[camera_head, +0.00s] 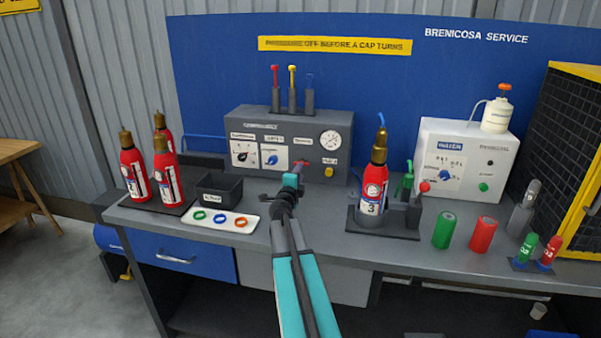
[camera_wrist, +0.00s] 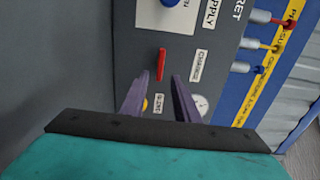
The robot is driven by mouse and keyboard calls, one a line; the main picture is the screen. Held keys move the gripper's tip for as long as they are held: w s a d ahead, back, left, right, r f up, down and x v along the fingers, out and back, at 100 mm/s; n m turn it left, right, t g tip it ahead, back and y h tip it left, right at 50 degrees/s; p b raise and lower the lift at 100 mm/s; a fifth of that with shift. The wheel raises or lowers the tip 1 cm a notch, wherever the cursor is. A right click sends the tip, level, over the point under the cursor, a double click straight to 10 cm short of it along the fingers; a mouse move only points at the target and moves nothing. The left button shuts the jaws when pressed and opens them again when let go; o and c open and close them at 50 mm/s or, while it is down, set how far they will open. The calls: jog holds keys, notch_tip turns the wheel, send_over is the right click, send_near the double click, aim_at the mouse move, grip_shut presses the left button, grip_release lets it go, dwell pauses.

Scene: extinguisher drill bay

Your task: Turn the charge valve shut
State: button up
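The charge valve's red handle (camera_wrist: 161,64) stands on the grey control panel in the wrist view, beside a label that appears to read CHARGE. In the head view a bit of the red handle (camera_head: 302,163) shows just past my gripper (camera_head: 293,178). In the wrist view my gripper (camera_wrist: 157,77) has its two dark fingers apart with nothing between them. The handle appears beyond the fingertips, in line with the gap. I see no contact; the exact distance is unclear.
The grey panel (camera_head: 243,128) also has blue and black selector knobs, a yellow button (camera_head: 329,172) and a gauge (camera_head: 330,140). A red extinguisher (camera_head: 374,185) stands in a holder to the right. A black bin (camera_head: 219,187) and a white tray (camera_head: 208,227) sit left.

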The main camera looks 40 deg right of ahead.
jog(key=v, duration=0.8)
jog(key=shift+s+a+b, duration=0.15)
jog(key=shift+a+b, duration=0.05)
jog(key=shift+b, duration=0.15)
jog(key=shift+r, duration=0.15)
dwell(0.4)
